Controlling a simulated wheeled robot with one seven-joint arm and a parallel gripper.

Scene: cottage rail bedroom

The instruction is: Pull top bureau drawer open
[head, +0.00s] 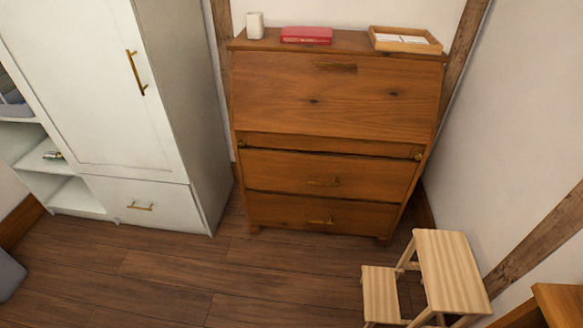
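The wooden bureau (270,105) stands against the back wall in the middle of the head view. Its large slanted upper front is closed. Below a narrow rail are two drawers. The top drawer (285,170) looks shut and has a small brass-coloured handle (324,182) at its middle. The lower drawer (275,210) also looks shut, with its own handle (321,221). My gripper is not in the picture.
A white wardrobe (90,80) stands left of the bureau. A light wooden step stool (452,270) stands on the floor at the front right. A white cup, red book (306,35) and wooden tray (405,48) sit on the bureau. The wood floor (215,275) before it is clear.

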